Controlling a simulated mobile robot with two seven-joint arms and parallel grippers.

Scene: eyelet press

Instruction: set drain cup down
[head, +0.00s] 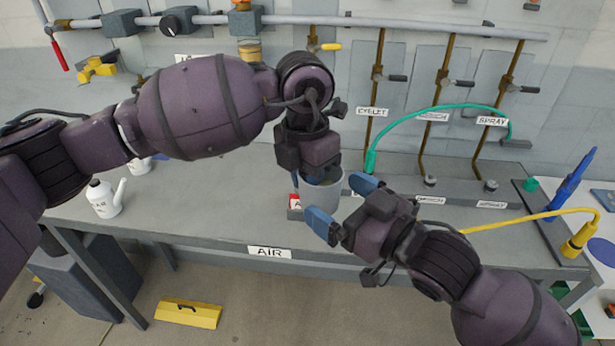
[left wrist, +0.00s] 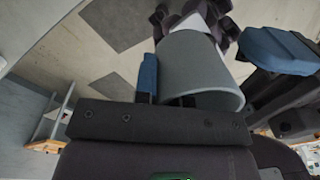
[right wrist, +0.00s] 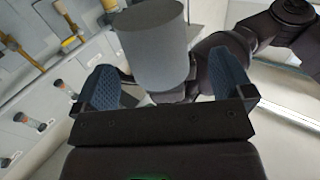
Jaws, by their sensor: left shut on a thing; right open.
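The drain cup (head: 322,194) is a plain grey cylinder, held near the front middle of the bench. My left gripper (head: 318,176) is above it and shut on its wall. The cup also shows in the left wrist view (left wrist: 195,68), with a blue finger beside it. I cannot tell whether its base touches the bench. My right gripper (head: 343,205) is open, its blue fingers spread just right of and in front of the cup. In the right wrist view the cup (right wrist: 155,45) appears beyond and between the open fingers, seemingly apart from them.
The grey bench (head: 215,215) has free room left of the cup. A white oil can (head: 104,198) stands at the left. A green hose (head: 437,108) and a yellow hose (head: 530,218) run at the right. A red-marked block (head: 295,202) sits beside the cup.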

